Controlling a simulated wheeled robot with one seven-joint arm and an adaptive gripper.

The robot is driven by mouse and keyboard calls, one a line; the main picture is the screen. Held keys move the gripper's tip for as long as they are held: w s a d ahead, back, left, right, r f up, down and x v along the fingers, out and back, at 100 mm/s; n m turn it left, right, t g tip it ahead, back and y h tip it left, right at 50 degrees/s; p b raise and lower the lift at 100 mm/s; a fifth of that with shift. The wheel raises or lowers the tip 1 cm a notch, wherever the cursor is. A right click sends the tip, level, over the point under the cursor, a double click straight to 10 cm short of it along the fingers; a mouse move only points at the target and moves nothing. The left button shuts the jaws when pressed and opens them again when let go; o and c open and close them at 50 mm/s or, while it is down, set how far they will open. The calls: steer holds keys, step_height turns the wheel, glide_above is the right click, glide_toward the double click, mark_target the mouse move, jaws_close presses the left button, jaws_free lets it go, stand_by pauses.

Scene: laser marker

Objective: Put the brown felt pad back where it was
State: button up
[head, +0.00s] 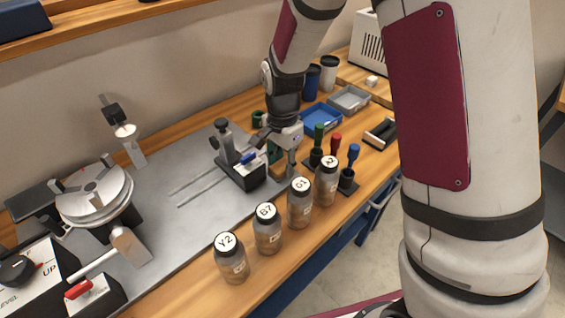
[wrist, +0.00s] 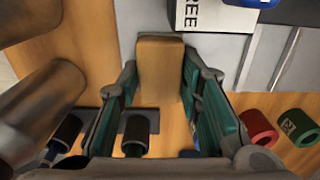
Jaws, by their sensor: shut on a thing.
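The brown felt pad (wrist: 160,55) appears in the wrist view as a tan-brown block between the teal fingers of my gripper (wrist: 160,72), which is shut on it. Behind it lie the edge of a grey metal plate (wrist: 220,60) and the wooden bench top. In the head view my gripper (head: 283,152) is low over the bench, beside the right end of the metal plate. It is just right of the black clamp with the blue lever (head: 248,158).
Several labelled bottles (head: 267,230) stand along the front edge. Green, red and blue-handled tools (head: 335,145) stand right of my gripper. A blue tray (head: 322,119) and grey tray (head: 349,98) lie behind. A round turntable (head: 93,195) is at left. Much of the metal plate is clear.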

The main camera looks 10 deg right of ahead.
mark_target(283, 164)
steer(key=shift+f, duration=0.15)
steer(key=o, duration=1.2)
steer(key=shift+o, duration=0.2)
step_height(283, 164, up, 12)
steer(key=p, duration=0.1)
steer(key=s+d+r+n+t, duration=0.1)
steer(key=s+d+r+n, duration=0.15)
steer(key=s+r, duration=0.35)
steer(key=s+d+r+n, duration=0.25)
steer(key=s+r, duration=0.25)
steer(key=s, duration=0.3)
steer(key=s+d+n+t, duration=0.1)
steer(key=s+n, duration=0.6)
steer(key=s, duration=0.7)
steer(key=shift+s+d+f+t, duration=0.2)
steer(key=shift+d+t, duration=0.1)
steer(key=shift+d, duration=0.3)
